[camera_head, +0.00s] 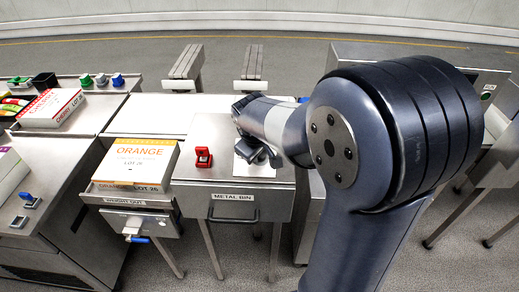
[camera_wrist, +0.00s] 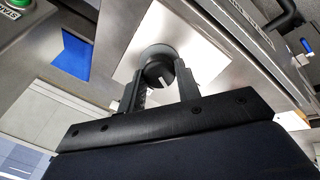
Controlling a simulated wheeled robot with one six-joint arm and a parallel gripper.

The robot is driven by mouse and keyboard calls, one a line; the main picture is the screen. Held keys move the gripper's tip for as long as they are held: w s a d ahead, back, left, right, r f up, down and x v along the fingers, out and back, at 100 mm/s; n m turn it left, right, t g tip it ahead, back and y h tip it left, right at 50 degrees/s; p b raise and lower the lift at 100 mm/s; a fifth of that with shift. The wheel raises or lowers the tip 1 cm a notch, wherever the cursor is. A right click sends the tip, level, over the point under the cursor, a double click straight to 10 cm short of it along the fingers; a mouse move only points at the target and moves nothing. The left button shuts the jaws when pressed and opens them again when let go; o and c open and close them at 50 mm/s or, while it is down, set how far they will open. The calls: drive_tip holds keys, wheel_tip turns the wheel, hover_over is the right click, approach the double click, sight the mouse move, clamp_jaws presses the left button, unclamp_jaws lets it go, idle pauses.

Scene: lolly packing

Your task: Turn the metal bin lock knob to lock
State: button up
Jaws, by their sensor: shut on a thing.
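The metal bin (camera_head: 222,203) is a steel unit with a labelled front drawer, in the middle of the head view. Its lock knob (camera_wrist: 158,72) is round and black with a white pointer line, on a pale square plate (camera_wrist: 190,35). My gripper (camera_wrist: 160,80) has one finger on each side of the knob and is shut on it. In the head view my arm reaches in from the right and hides most of the knob; the pale plate (camera_head: 262,168) shows below the wrist.
A red toggle (camera_head: 203,157) stands on the bin top, left of my gripper. A black drawer handle (camera_wrist: 285,14) shows at the upper right of the wrist view.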

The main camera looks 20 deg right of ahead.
drive_tip(key=n+p, duration=0.1)
drive_tip(key=n, duration=0.4)
idle(0.6)
drive_tip(key=o, duration=1)
drive_tip(key=shift+a, duration=0.1)
drive_tip(key=v, duration=1)
drive_tip(key=shift+s+a+r, duration=0.1)
drive_tip(key=shift+s+r, duration=0.2)
drive_tip(key=shift+f, duration=0.1)
drive_tip(key=x, duration=1)
drive_tip(key=shift+w+f, duration=0.25)
drive_tip(key=shift+w, duration=0.05)
